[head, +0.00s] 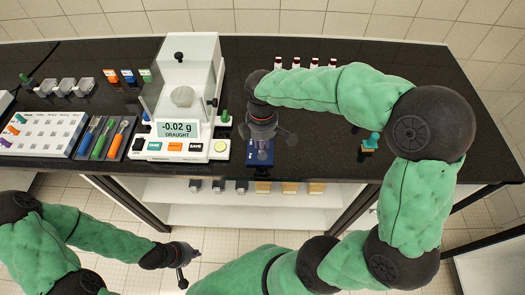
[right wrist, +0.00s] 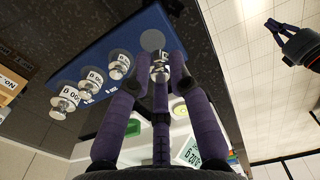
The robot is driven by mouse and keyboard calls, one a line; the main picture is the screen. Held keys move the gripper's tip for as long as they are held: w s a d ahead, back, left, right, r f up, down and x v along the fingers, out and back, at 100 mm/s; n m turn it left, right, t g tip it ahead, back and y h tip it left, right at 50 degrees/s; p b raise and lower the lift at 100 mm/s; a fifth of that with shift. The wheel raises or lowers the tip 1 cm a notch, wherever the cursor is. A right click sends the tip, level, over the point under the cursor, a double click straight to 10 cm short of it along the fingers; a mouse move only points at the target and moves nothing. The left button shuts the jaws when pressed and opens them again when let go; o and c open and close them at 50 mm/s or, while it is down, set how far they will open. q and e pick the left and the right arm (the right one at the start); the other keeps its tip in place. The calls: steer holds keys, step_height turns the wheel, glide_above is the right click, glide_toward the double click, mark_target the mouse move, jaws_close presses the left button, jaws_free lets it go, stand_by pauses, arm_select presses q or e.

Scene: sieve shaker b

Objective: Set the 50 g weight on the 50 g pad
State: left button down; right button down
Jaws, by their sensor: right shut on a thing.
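My right gripper (head: 262,150) is over the front of the counter beside the balance. In the right wrist view its purple fingers (right wrist: 160,68) are shut on a small metal weight (right wrist: 158,58) with a white label, mostly hidden between the fingertips. The label cannot be read. Just beyond it is a bare round grey pad (right wrist: 152,40) on a blue board (right wrist: 112,52). I cannot tell whether the weight touches the board. Several labelled metal weights stand on other grey pads to the left, including one weight (right wrist: 118,66). My left gripper (head: 185,266) is open and empty, low in front of the counter.
The balance (head: 180,148) stands left of my right gripper and reads -0.02 g with DRAUGHT. Several red-capped bottles (head: 296,63) stand behind my right arm.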

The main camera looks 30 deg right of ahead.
steer(key=shift+w+d+f, duration=0.2)
steer(key=shift+f, duration=0.2)
steer(key=shift+w+d+f+b, duration=0.1)
steer(key=shift+f+b, duration=0.2)
steer(key=shift+f, duration=0.6)
steer(key=shift+w+d+f+b, duration=0.1)
steer(key=shift+f+b, duration=0.2)
steer(key=shift+f, duration=0.55)
steer(key=shift+a+f, duration=0.1)
steer(key=shift+f, duration=0.05)
steer(key=c, duration=1.1)
jaws_free()
steer(key=shift+c, duration=0.2)
step_height(320, 180, up, 12)
steer(key=p, duration=0.3)
steer(key=shift+r, duration=0.2)
